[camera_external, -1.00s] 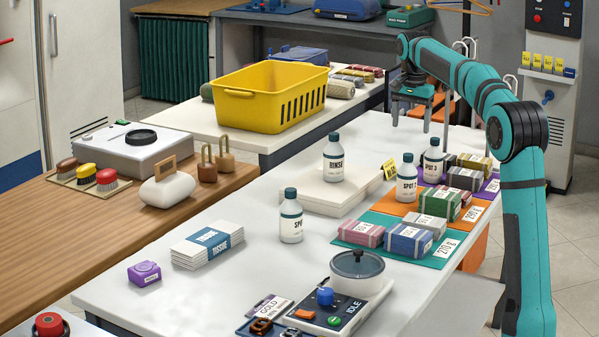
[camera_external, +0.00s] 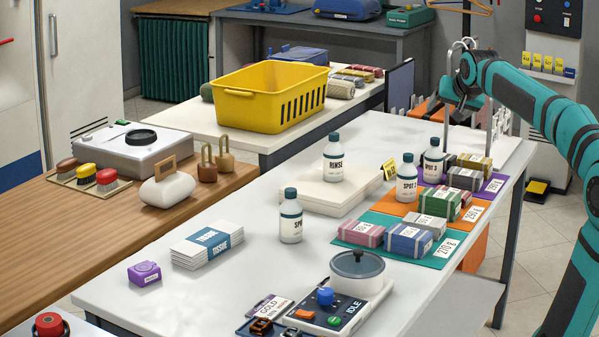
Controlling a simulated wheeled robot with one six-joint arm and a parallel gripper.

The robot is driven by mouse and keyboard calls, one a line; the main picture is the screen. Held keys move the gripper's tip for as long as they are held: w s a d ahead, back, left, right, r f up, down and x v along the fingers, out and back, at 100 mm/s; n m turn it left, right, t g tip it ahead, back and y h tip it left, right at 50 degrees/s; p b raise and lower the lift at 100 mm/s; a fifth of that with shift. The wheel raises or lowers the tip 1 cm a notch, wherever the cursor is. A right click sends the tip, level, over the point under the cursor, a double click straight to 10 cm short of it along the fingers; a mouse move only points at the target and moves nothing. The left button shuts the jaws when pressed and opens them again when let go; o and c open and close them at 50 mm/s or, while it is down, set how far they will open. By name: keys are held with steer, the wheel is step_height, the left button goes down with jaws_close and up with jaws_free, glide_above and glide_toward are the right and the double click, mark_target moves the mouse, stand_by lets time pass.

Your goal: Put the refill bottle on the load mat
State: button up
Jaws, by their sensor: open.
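Several white bottles with dark caps stand upright on the white table (camera_external: 150,245). One is marked RINSE (camera_external: 334,160) and stands on a pale flat slab. A SPOT bottle (camera_external: 291,218) stands alone at mid table. The SPOT 2 bottle (camera_external: 406,180) stands on the orange mat (camera_external: 393,208), and another bottle (camera_external: 432,162) on the purple mat (camera_external: 494,187). A teal mat (camera_external: 378,220) carries several boxes and a weight card. I cannot read which bottle is the refill or which mat is the load mat. My gripper (camera_external: 469,138) is open and empty, beyond the mats at the far right.
Wrapped boxes (camera_external: 408,240) crowd the mats. A tissue stack (camera_external: 208,246) and purple box (camera_external: 144,273) lie left. A yellow basket (camera_external: 270,98) stands on the table behind.

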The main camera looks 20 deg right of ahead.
steer(key=s+f+n+t, duration=0.1)
steer(key=s+t, duration=0.3)
steer(key=s, duration=0.7)
steer(key=s+f+n+t, duration=0.1)
steer(key=s+n+t, duration=0.2)
steer(key=s, duration=0.8)
steer(key=shift+s+f+t, duration=0.25)
steer(key=shift+s+t, duration=0.1)
steer(key=shift+t, duration=0.15)
